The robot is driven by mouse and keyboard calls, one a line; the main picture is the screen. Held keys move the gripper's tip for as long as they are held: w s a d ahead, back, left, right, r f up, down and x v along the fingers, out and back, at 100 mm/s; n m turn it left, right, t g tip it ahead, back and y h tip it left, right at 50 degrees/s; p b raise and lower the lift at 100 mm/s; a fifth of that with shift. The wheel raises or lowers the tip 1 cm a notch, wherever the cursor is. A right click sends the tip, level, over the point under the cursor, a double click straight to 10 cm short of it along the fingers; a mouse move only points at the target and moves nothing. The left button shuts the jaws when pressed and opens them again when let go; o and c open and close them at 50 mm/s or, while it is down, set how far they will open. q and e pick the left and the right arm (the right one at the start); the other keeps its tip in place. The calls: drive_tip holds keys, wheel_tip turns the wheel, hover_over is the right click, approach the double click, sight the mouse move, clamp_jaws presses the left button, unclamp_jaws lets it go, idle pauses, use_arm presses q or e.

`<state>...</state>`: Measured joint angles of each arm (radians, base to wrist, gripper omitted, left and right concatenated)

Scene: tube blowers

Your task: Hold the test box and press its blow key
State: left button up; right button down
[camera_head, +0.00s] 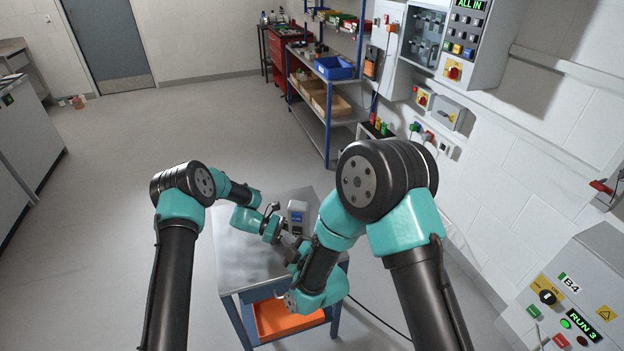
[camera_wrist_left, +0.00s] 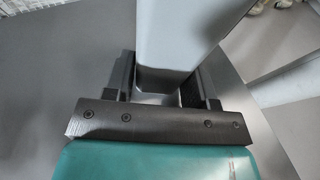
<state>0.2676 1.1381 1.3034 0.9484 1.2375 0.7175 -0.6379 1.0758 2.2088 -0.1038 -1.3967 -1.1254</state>
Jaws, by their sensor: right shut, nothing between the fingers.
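The test box (camera_head: 297,211), a small light grey case with a dark blue display, stands at the back right of the metal-topped table. My left gripper (camera_head: 277,222) comes to the box from the left in the head view. My right gripper (camera_head: 293,250) is shut and empty, in front of the box and low over the table. The blow key cannot be made out; arms cover part of this area.
The table (camera_head: 240,262) has an orange tray (camera_head: 285,318) on its lower shelf. A dark cable runs on the floor to its right. Wall panels and a control cabinet (camera_head: 575,300) stand at the right, with a blue-framed shelf (camera_head: 325,120) behind.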

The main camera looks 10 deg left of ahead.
use_arm(q)
drive_tip(key=o, duration=0.4)
drive_tip(key=v, duration=1.2)
